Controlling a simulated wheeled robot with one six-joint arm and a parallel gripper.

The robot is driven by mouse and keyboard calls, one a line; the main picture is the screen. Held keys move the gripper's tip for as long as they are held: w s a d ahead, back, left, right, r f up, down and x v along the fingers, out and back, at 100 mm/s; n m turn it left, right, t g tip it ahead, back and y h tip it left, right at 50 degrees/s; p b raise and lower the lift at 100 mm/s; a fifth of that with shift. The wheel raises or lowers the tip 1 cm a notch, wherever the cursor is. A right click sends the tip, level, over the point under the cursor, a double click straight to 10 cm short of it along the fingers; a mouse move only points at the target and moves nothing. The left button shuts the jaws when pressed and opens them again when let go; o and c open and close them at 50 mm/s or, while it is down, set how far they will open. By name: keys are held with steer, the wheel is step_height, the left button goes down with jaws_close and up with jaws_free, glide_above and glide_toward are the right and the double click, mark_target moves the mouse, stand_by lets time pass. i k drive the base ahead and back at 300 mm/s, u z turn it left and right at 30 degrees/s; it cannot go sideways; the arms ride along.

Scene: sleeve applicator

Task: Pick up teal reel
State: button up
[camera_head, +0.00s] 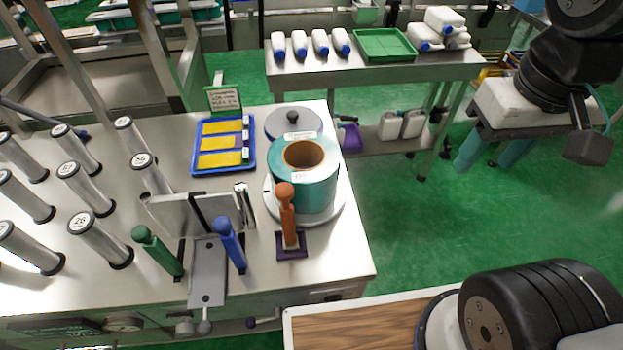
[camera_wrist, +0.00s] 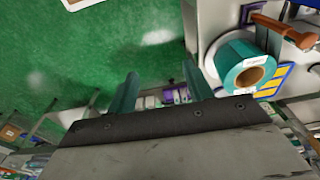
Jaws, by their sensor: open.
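The teal reel (camera_head: 319,192) stands upright with a brown core on a round pale plate (camera_head: 336,215) at the right side of the steel bench. It also shows in the wrist view (camera_wrist: 229,62), right of my fingers. My gripper (camera_head: 484,166) is open and empty, held up over the green floor, to the right of the reel and well apart from it. Its two teal fingers point downward in the head view, and in the wrist view (camera_wrist: 161,72) they stand apart with nothing between them.
An orange-handled tool (camera_head: 287,214) stands close in front of the reel. A grey lidded disc (camera_head: 300,123) lies behind it, and a blue tray (camera_head: 250,152) with yellow pads to its left. Metal posts (camera_head: 90,235) fill the bench's left. A side table (camera_head: 375,76) stands behind.

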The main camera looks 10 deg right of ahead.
mark_target(315, 188)
steer(key=k, duration=0.4)
steer(key=z, duration=2.7)
steer(key=k, duration=2.2)
steer(key=u, duration=2.05)
steer(key=i, duration=0.5)
steer(key=z, duration=0.05)
